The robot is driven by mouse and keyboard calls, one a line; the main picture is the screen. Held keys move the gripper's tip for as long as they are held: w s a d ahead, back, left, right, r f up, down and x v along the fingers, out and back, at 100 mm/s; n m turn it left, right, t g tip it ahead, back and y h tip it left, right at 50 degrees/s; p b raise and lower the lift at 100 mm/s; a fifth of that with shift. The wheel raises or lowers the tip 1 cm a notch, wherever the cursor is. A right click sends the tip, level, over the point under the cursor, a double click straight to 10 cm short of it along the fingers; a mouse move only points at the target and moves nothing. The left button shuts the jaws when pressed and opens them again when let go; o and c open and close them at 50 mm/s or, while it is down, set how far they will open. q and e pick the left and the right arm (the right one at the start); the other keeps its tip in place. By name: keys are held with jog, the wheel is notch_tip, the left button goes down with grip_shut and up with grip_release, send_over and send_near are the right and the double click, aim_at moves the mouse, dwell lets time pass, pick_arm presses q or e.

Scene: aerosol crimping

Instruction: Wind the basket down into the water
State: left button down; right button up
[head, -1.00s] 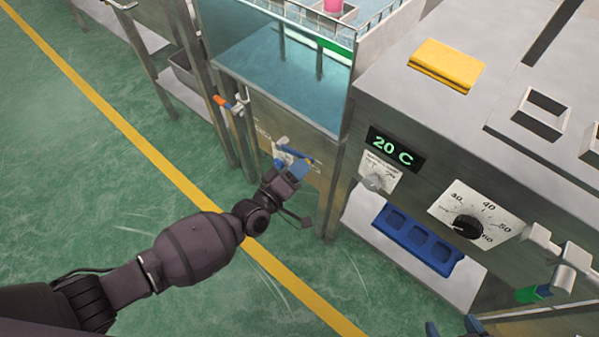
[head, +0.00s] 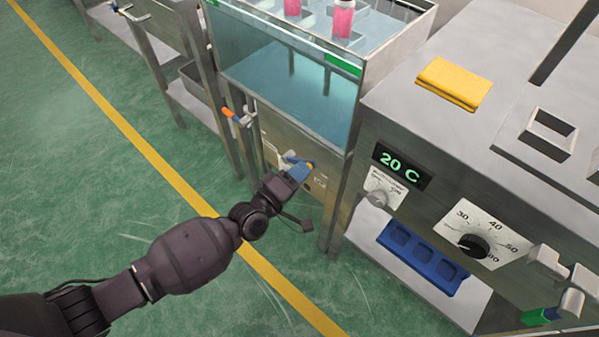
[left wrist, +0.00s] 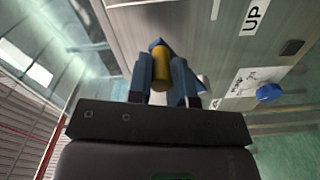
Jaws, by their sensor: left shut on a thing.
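My left gripper (head: 299,172) is at the front panel of the water tank (head: 290,85), shut on the yellow-orange grip of a crank handle (head: 311,164). In the left wrist view the grip (left wrist: 161,68) sits between the blue fingers (left wrist: 172,82). The basket (head: 362,18) shows at the top of the head view, with pink cans (head: 344,18) in it, above the blue water. Its far part is cut off by the picture's edge. My right gripper is not clearly in view.
Right of the tank stands a metal bench with a 20 C display (head: 402,165), a temperature dial (head: 473,245), a yellow cloth (head: 454,83) and a blue tray (head: 424,256). An orange-handled valve (head: 229,113) juts out left of the tank. An UP label (left wrist: 255,17) marks the panel.

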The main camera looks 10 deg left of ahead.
pick_arm(q)
jog(key=c, duration=1.2)
grip_release()
jog(key=shift+w+r, duration=0.1)
jog(key=shift+r, duration=0.15)
jog(key=shift+o, duration=0.8)
jog(key=shift+f, duration=0.15)
jog(key=p+v, duration=0.1)
jog(key=v, duration=1)
jog(key=shift+c, duration=0.2)
